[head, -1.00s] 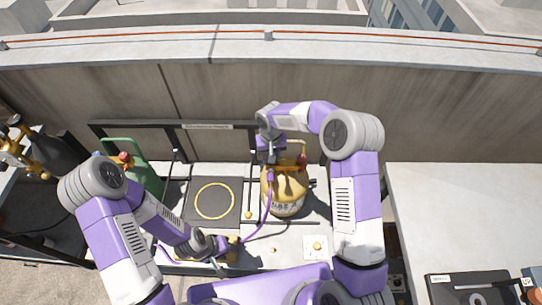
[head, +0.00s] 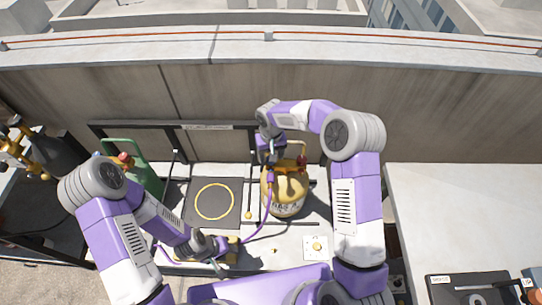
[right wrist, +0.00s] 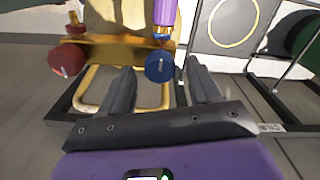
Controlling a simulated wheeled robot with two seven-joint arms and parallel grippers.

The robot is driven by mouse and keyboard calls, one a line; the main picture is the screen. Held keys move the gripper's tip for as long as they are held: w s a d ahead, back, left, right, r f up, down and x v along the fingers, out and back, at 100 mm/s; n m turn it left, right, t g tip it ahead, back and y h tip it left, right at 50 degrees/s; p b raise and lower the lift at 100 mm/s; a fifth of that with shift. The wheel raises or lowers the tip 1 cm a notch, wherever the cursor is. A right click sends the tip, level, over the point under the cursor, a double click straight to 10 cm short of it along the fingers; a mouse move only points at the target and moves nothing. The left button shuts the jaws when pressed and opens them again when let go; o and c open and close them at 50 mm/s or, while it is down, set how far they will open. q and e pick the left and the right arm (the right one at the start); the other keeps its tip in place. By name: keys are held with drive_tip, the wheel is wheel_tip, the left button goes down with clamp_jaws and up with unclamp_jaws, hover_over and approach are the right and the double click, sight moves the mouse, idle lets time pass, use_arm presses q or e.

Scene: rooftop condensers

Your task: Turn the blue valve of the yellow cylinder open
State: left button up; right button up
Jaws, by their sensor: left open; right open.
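The yellow cylinder (head: 290,192) stands upright on the light bench, below my right gripper in the head view. Its yellow top frame (right wrist: 100,50) shows in the right wrist view. The blue valve (right wrist: 159,67) is a round knob on the cylinder's top. My right gripper (right wrist: 163,77) is open, with one finger on each side of the blue knob in the picture. I cannot tell whether either finger touches it. A red knob (right wrist: 62,60) is at the left, outside the fingers. My left gripper (head: 217,262) is open, low over the bench's front by a brass-coloured part.
A purple hose (head: 268,213) runs from the cylinder's top toward my left gripper. A dark mat with a yellow ring (head: 214,201) lies left of the cylinder. A green cylinder (head: 145,170) stands farther left. A black rack bar runs behind. A pale surface (head: 460,215) at right is mostly clear.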

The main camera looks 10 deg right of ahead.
wheel_tip(320, 180, up, 6)
drive_tip(key=shift+r, duration=0.25)
drive_tip(key=shift+s, duration=0.1)
idle(0.4)
